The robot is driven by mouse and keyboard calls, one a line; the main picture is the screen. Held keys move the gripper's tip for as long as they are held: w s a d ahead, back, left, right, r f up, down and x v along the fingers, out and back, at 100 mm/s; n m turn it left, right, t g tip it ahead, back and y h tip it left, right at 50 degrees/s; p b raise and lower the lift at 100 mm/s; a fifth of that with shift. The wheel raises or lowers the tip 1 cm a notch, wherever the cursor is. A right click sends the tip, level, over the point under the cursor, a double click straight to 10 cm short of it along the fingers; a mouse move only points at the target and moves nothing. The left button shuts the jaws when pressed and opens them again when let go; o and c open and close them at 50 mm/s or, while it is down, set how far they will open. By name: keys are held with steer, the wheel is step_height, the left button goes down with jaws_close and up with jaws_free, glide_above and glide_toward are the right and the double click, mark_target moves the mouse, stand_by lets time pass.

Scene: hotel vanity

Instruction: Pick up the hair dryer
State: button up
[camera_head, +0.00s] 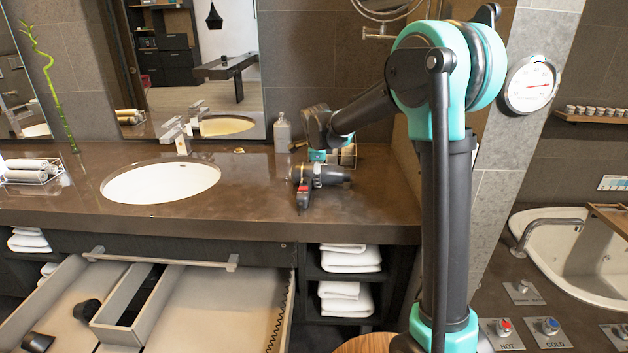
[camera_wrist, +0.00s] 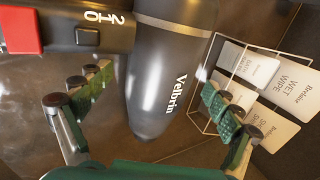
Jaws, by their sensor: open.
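The hair dryer (camera_head: 328,174) lies on the brown vanity counter to the right of the sink. It has a dark grey barrel, and its handle with a red part points toward the counter's front edge. In the wrist view the barrel (camera_wrist: 172,70), printed "Velbrin", fills the middle, and the handle with a red switch lies at upper left. My gripper (camera_head: 318,156) is at the dryer's far side in the head view. In the wrist view my gripper (camera_wrist: 152,108) is open, with one green-padded finger on each side of the barrel's end. I cannot tell whether either finger touches it.
A wire rack with wet wipe packets (camera_wrist: 285,90) stands close to the right finger. A soap bottle (camera_head: 283,132) is by the mirror, and the white sink (camera_head: 160,183) is left of the dryer. An open drawer (camera_head: 225,310) juts out below. Folded towels (camera_head: 350,259) sit under the counter.

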steer(key=shift+w+f, duration=0.2)
steer(key=shift+f, duration=0.2)
steer(key=c, duration=1.8)
steer(key=shift+r, duration=0.1)
steer(key=shift+c, duration=0.2)
